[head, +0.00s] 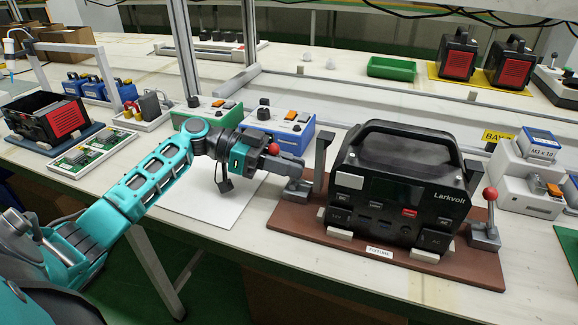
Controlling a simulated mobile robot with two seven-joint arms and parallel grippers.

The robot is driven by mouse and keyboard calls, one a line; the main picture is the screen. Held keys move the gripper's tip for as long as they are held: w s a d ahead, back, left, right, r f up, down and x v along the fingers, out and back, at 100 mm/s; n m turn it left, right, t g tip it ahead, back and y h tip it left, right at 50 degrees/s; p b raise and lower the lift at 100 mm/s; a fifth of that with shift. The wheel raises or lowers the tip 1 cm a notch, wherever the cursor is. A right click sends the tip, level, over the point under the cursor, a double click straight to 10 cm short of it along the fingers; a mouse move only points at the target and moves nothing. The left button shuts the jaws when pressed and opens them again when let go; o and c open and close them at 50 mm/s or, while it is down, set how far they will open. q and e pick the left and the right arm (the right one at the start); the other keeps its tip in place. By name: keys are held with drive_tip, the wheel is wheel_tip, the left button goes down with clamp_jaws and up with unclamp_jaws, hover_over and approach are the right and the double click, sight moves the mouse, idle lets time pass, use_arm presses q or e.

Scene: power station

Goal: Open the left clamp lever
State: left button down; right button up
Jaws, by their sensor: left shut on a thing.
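The black Larkvolt power station (395,185) stands upright on a brown fixture board (330,250). The left clamp (297,190) is at the board's left end, and its red lever knob (273,149) shows at my left gripper (288,164). My left gripper reaches in from the left and is shut on the left clamp lever; its fingers hide most of the lever's shaft. The right clamp (485,235) stands at the board's right end, its red-knobbed lever (490,194) pointing up. My right gripper is out of view.
A blue control box (280,122) and a green one (207,110) stand behind my left gripper. A white sheet (212,203) lies below my left arm. A grey device with a blue screen (530,165) stands right of the fixture.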

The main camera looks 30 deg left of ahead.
use_arm(q)
drive_tip(key=shift+w+r, duration=0.2)
drive_tip(key=shift+r, duration=0.45)
drive_tip(key=c, duration=1.3)
unclamp_jaws()
drive_tip(key=shift+o, duration=1.3)
drive_tip(key=shift+s+f, duration=0.1)
drive_tip(key=shift+f, duration=0.15)
drive_tip(key=v, duration=1.3)
drive_tip(key=shift+s, duration=0.1)
